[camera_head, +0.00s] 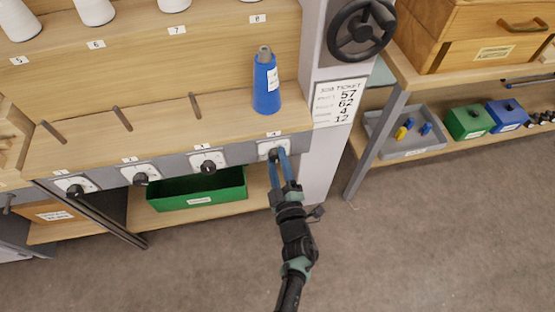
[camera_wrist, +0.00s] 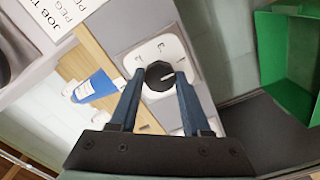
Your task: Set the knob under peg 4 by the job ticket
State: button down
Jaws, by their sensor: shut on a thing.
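The knob under peg 4 is a black dial on a white plate (camera_head: 265,147) at the right end of the grey rail. The wrist view shows the knob (camera_wrist: 158,76) between the two blue fingers of my gripper (camera_wrist: 157,84). My gripper (camera_head: 279,157) is shut on it. In the head view the fingers hide most of the knob. A blue cone (camera_head: 266,85) stands on peg 4, above the knob.
Three more knobs (camera_head: 208,163) sit along the rail to the left. Bare pegs (camera_head: 122,118) stand above them. A green bin (camera_head: 188,190) is on the shelf below. A black handwheel (camera_head: 361,30) is on the post. The floor in front is clear.

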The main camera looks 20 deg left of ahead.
dwell(0.4)
jog(key=shift+c, duration=1.8)
grip_release()
jog(key=shift+s, duration=0.1)
jog(key=p+v, duration=0.3)
jog(key=v, duration=1)
